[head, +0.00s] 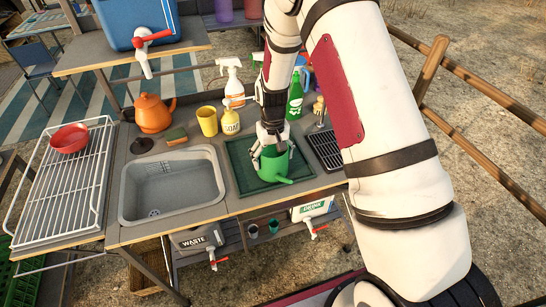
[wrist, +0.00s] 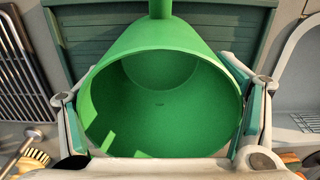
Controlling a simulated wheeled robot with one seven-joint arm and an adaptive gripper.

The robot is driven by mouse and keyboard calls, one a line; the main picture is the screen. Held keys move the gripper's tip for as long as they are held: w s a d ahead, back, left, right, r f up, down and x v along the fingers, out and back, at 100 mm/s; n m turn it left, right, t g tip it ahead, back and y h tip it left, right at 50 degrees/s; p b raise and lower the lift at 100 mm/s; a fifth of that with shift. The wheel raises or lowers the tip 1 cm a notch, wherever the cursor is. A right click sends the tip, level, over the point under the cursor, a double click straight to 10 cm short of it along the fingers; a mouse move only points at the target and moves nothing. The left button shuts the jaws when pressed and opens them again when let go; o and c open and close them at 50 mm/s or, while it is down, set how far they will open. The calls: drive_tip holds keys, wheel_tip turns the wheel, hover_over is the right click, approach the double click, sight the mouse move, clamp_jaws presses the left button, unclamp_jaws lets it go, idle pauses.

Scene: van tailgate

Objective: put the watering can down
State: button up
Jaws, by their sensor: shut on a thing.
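The green watering can (head: 274,163) is over the dark green ribbed mat (head: 239,157) on the counter, with its spout towards the lower right in the head view. My gripper (head: 270,136) comes down on it from above. In the wrist view the watering can (wrist: 160,95) is seen from above, with its open mouth between the fingers of my gripper (wrist: 160,110), which is shut on it. The mat (wrist: 215,25) shows beneath and beyond it. I cannot tell whether its base touches the mat.
The sink (head: 172,185) is left of the mat and a dark drain grate (head: 324,150) is right of it. A yellow cup (head: 207,121), a soap bottle (head: 230,122), a green spray bottle (head: 295,98) and an orange kettle (head: 153,113) stand behind. A red bowl (head: 69,138) sits on the wire rack (head: 62,195).

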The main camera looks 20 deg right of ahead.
drive_tip(key=shift+f, duration=0.15)
drive_tip(key=o, duration=1.5)
drive_tip(key=shift+o, duration=0.2)
